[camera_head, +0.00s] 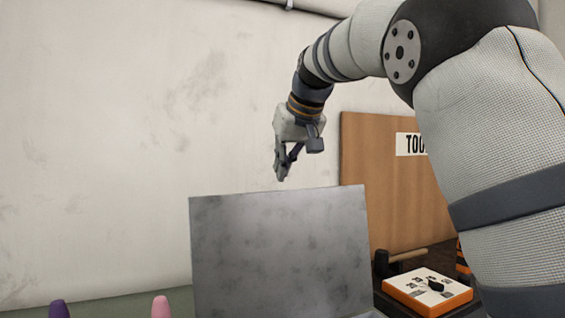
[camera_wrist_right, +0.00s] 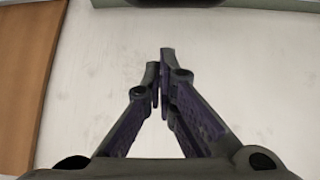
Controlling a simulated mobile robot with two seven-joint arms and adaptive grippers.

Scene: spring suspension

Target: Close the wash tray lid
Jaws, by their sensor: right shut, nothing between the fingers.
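The wash tray lid (camera_head: 280,255) is a flat grey metal panel standing raised in the lower middle of the head view. The tray below it is mostly out of the frame. My right gripper (camera_head: 282,176) hangs just above the lid's top edge in the picture, apart from it as far as I can tell. Its fingers (camera_wrist_right: 160,70) are closed together and empty in the right wrist view, with a pale wall behind them. My left gripper is in neither view.
A brown wooden board (camera_head: 375,190) marked "TOO" stands right of the lid. An orange and white box with a dial (camera_head: 428,291) and a hammer (camera_head: 400,257) lie before it. Purple (camera_head: 59,309) and pink (camera_head: 160,307) tips show at bottom left.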

